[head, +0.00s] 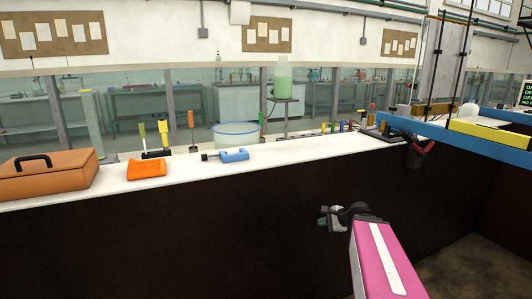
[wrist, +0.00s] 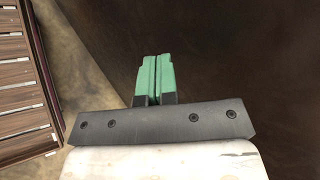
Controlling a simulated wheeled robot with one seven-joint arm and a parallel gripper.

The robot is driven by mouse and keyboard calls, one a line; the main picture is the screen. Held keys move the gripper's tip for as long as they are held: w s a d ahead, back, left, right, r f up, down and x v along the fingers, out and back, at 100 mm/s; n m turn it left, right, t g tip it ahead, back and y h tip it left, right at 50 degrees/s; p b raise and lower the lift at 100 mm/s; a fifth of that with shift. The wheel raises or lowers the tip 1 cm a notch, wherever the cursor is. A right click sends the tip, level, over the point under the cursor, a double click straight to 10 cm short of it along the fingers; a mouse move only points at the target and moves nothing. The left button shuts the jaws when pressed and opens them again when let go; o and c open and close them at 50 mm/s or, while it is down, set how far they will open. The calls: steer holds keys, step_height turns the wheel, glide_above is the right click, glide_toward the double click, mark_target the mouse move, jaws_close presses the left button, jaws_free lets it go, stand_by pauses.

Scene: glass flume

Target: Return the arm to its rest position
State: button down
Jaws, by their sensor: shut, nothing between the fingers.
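My gripper (head: 325,220) is in the lower middle of the head view, at the end of my pink arm, in front of the dark side below the white bench top (head: 255,160). It is below the level of the bench top. In the wrist view its two green fingers (wrist: 156,80) lie side by side, closed together with nothing between them. Dark brown surfaces show beyond the fingertips.
A blue beam (head: 455,137) crosses the right side. A slatted wooden piece (wrist: 18,75) is left in the wrist view.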

steer(key=s+a+f+n+g+h, duration=0.4)
steer(key=s+f+n+g+h, duration=0.2)
steer(key=n, duration=0.8)
steer(key=s+f+h, duration=0.2)
steer(key=s+f, duration=0.2)
steer(key=shift+s+a+f+n+g+h, duration=0.2)
steer(key=shift+s+f+n+g+h, duration=0.1)
steer(key=shift+n+h, duration=0.1)
steer(key=shift+d, duration=0.1)
